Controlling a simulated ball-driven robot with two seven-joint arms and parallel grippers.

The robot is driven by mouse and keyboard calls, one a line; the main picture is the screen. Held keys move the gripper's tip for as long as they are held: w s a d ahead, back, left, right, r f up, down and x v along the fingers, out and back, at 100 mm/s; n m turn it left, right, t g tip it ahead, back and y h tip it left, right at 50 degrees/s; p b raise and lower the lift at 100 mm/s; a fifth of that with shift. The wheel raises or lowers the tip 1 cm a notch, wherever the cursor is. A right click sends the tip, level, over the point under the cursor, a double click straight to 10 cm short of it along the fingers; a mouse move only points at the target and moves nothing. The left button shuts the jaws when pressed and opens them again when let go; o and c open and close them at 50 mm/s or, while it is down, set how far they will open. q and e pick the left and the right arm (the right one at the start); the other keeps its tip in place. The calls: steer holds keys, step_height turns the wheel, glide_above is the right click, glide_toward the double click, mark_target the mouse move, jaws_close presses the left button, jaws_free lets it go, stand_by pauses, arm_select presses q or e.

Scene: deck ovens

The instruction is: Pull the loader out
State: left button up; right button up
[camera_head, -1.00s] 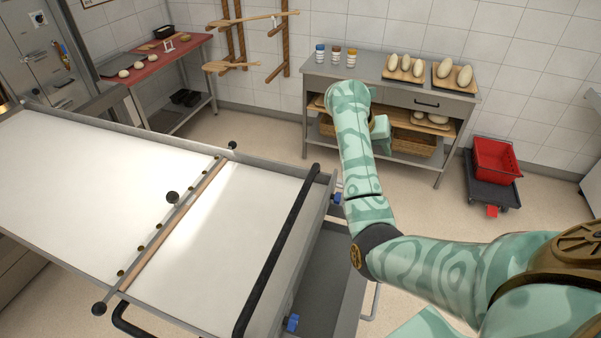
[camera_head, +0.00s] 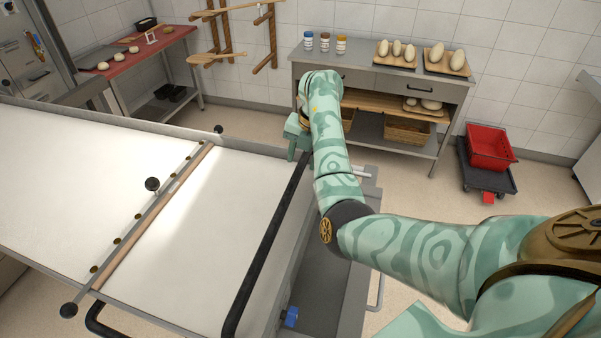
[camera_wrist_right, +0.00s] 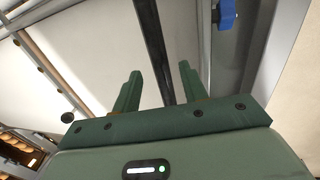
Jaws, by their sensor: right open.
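The loader (camera_head: 205,215) is a wide, white-topped metal bed filling the left of the head view. A long black handle bar (camera_head: 262,245) runs along its near right end. My right gripper (camera_head: 296,148) is at the far end of this bar. In the right wrist view, my right gripper (camera_wrist_right: 158,88) is open with its two green fingers apart. The black bar (camera_wrist_right: 155,45) shows between them, running away from the camera; I cannot tell whether the fingers touch it. My left gripper is not in view.
A wooden crossbar (camera_head: 155,215) with black knobs lies across the loader. A blue knob (camera_head: 290,317) sits under its right end. A steel table (camera_head: 420,80) with dough loaves stands behind, and a red crate (camera_head: 490,150) on a dolly at right. Open floor lies between.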

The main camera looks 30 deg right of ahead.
steer(key=shift+w+a+f+b, duration=0.1)
steer(key=shift+f+b, duration=0.05)
steer(key=shift+f, duration=0.5)
steer(key=shift+w+a+f+b, duration=0.1)
steer(key=shift+f+b, duration=0.05)
steer(key=shift+f, duration=0.5)
jaws_close()
steer(key=shift+s+d+r+p, duration=0.15)
steer(key=shift+s+d+p, duration=0.25)
steer(key=shift+p, duration=0.2)
steer(key=s+d+p, duration=0.9)
steer(key=s+d, duration=0.5)
steer(key=s, duration=0.2)
steer(key=shift+s, duration=0.15)
